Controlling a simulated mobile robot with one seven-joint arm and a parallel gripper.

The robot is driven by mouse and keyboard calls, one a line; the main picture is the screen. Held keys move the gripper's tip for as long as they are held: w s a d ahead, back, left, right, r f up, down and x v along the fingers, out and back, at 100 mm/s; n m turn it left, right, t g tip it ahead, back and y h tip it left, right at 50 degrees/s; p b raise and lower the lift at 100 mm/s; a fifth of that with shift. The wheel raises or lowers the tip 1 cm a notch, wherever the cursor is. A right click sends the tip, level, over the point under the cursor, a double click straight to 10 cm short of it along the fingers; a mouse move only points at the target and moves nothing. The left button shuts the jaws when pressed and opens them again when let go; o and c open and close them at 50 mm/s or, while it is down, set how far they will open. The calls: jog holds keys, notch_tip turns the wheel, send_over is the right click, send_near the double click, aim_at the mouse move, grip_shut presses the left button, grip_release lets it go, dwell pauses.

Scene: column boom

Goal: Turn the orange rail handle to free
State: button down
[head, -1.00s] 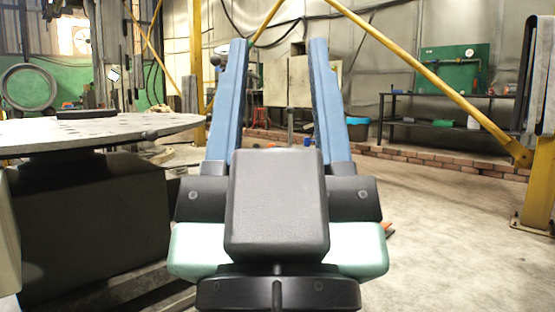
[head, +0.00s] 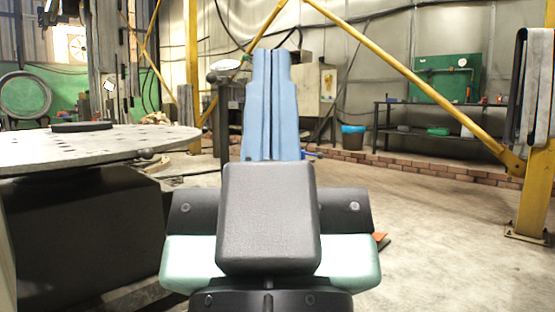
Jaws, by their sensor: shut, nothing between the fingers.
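My gripper (head: 271,55) is in the middle of the head view, with its two blue fingers pressed together, pointing away from me and empty. No orange rail handle can be made out. A small orange piece (head: 380,238) shows low beside the right of my gripper, partly hidden behind it; I cannot tell what it is. My gripper's body hides the floor directly behind it.
A round grey table (head: 90,150) on a dark base stands close on the left. A yellow post (head: 540,185) with a slanting brace stands at right. A dark shelf (head: 430,130) and low brick edging (head: 430,168) are behind. The floor at right is clear.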

notch_tip(320, 180, up, 29)
jog(key=p, duration=2.7)
jog(key=shift+w, duration=0.1)
